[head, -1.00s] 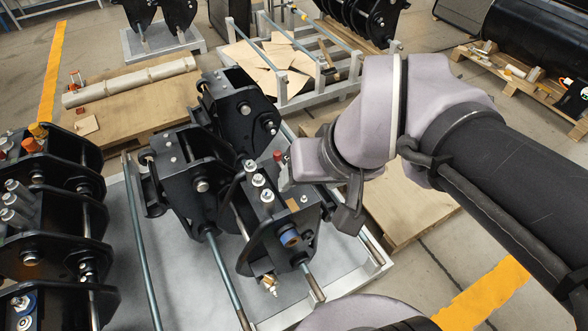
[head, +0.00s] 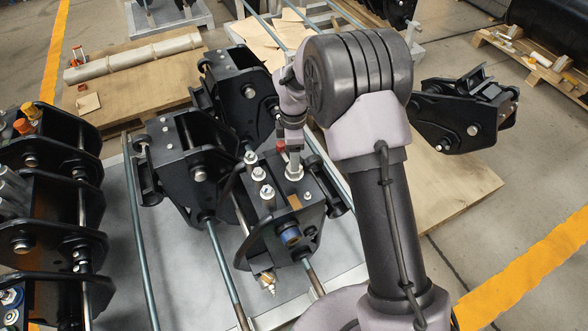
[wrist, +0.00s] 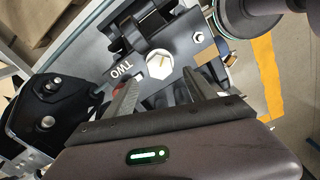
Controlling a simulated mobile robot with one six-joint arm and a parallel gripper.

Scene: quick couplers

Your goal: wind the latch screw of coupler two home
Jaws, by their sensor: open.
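Coupler two (head: 262,243) is a black coupler on the grey rack, with a blue-ringed fitting and a brass fitting on its front. In the head view my gripper (head: 294,160) points down over the coupler's top, partly hiding the screw (head: 295,174).
Several upright silver-headed bolts (head: 258,173) stand just left of my gripper, with a red cap (head: 281,147) close behind. Other black couplers (head: 183,165) crowd the left and back. Another coupler (head: 465,115) lies right, on a wooden board (head: 450,185).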

